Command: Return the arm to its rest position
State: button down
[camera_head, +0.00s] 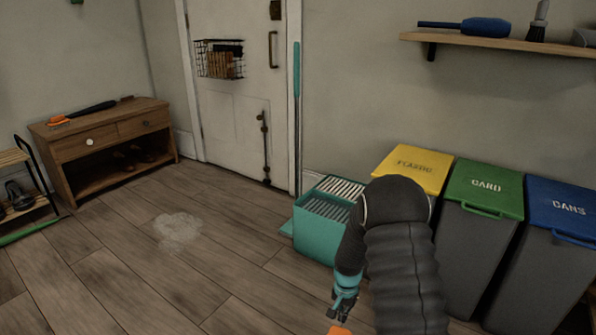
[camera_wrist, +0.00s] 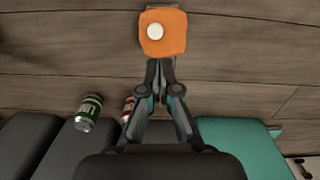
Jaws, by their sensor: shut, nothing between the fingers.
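My arm reaches forward and down at the right of the head view. My gripper (camera_head: 343,305) points down towards the floor, to the left of the arm's dark sleeve. In the wrist view my gripper (camera_wrist: 160,70) has its fingertips together, with nothing held between them. An orange item (camera_wrist: 162,45) with a white round spot lies just beyond the fingertips, apart from them as far as I can tell. Only a small orange bit (camera_head: 338,331) of it shows at the bottom edge of the head view.
Yellow (camera_head: 412,165), green (camera_head: 485,188) and blue (camera_head: 562,205) lidded bins stand right of a teal slatted box (camera_head: 318,225). A green can (camera_wrist: 88,112) and a red can (camera_wrist: 127,110) lie near the bins. A pale patch (camera_head: 178,230) marks otherwise open floor at left.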

jog(key=s+n+g, duration=0.2)
jog(key=s, duration=0.3)
jog(key=s+r+n+t+p, duration=0.1)
jog(key=s+r+t, duration=0.1)
jog(key=s+r, duration=0.6)
jog(key=s+r+n+t+p, duration=0.2)
jog(key=s+r, duration=0.6)
jog(key=r, duration=1.3)
jog(key=s+r+n+t+p, duration=0.1)
jog(key=s+r+t, duration=0.2)
jog(key=s+r, duration=0.6)
notch_tip(320, 180, up, 6)
jog(key=shift+t+p, duration=0.35)
jog(key=shift+t, duration=0.05)
jog(key=shift+d, duration=0.15)
